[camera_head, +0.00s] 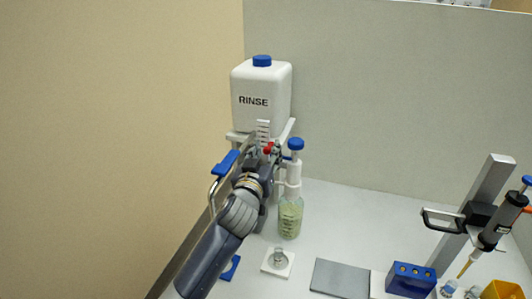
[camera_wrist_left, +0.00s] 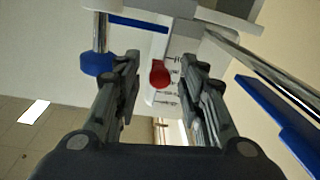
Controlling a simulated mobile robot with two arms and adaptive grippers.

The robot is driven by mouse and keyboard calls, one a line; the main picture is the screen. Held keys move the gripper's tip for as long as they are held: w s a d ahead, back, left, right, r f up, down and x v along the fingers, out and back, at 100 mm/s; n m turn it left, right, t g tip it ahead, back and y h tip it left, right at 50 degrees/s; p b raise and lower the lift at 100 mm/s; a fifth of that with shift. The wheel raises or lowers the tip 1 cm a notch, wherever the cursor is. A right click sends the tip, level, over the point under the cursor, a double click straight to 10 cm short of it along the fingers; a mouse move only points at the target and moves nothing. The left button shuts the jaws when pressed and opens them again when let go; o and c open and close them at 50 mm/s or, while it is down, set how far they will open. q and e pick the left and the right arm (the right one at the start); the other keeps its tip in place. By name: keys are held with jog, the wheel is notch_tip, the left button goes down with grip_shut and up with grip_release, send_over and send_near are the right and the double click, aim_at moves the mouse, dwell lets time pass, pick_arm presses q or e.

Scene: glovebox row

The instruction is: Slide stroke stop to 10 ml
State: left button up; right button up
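The red stroke stop (camera_head: 268,149) sits low on a white upright scale plate (camera_head: 263,128) with marks, in front of the RINSE container. It also shows in the left wrist view (camera_wrist_left: 160,73), with part of the marked scale beside it. My left gripper (camera_head: 265,152) is at the stop. In the wrist view its two fingers (camera_wrist_left: 160,65) are open, one on each side of the red stop, with a visible gap on both sides. The numbers on the scale are too small to read. My right gripper is not in view.
The white RINSE container (camera_head: 260,95) stands behind the scale. A blue-capped dispenser bottle (camera_head: 290,215) stands just right of my gripper. A blue lever (camera_head: 226,162) is close on the left. A grey pad (camera_head: 339,278), a blue block (camera_head: 410,281) and a stand (camera_head: 480,200) are at the right.

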pick_arm(q)
jog(key=shift+s, duration=0.1)
jog(key=v, duration=1.2)
jog(key=shift+f, duration=0.1)
